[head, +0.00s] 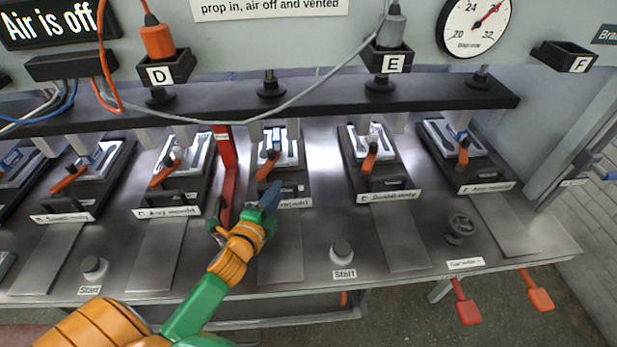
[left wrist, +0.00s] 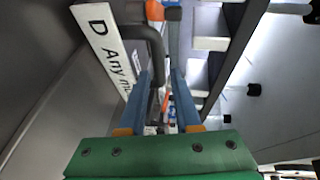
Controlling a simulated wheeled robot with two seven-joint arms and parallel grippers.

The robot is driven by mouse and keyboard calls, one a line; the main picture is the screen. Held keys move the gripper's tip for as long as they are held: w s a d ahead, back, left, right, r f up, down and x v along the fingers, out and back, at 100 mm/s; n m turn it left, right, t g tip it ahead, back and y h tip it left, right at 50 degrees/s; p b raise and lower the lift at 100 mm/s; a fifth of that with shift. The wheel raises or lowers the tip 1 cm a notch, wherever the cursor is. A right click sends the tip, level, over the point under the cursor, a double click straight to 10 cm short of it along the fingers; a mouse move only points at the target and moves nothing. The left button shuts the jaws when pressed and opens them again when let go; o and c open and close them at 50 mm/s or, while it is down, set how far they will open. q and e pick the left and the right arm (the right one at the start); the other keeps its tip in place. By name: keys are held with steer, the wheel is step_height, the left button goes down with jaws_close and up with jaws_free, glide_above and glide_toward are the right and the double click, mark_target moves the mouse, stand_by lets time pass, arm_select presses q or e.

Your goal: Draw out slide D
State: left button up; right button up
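Slide D (head: 296,203) is the dark slide in the middle of the bench. Its white label, "D Any mo…", is partly covered by my gripper in the head view but reads clearly in the left wrist view (left wrist: 103,42). Its black handle (left wrist: 155,40) stands at the label. My left gripper (head: 271,196) is at the front of slide D. In the left wrist view its two blue fingers (left wrist: 162,78) are apart, with part of the handle in line with the gap. I cannot tell whether they touch it. My right gripper is not in view.
A red upright bar (head: 226,165) stands just left of slide D. Similar slides with orange levers stand on both sides, including slide E (head: 388,196). A start button (head: 342,252) is at the front right. A black beam (head: 330,98) runs above the slides.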

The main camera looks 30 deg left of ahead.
mark_target(283, 179)
arm_select(q)
steer(key=shift+w+a+f, duration=0.15)
steer(key=shift+w+a, duration=0.25)
steer(key=shift+a, duration=0.1)
steer(key=x, duration=0.6)
steer(key=shift+c, duration=0.3)
jaws_close()
stand_by(0.8)
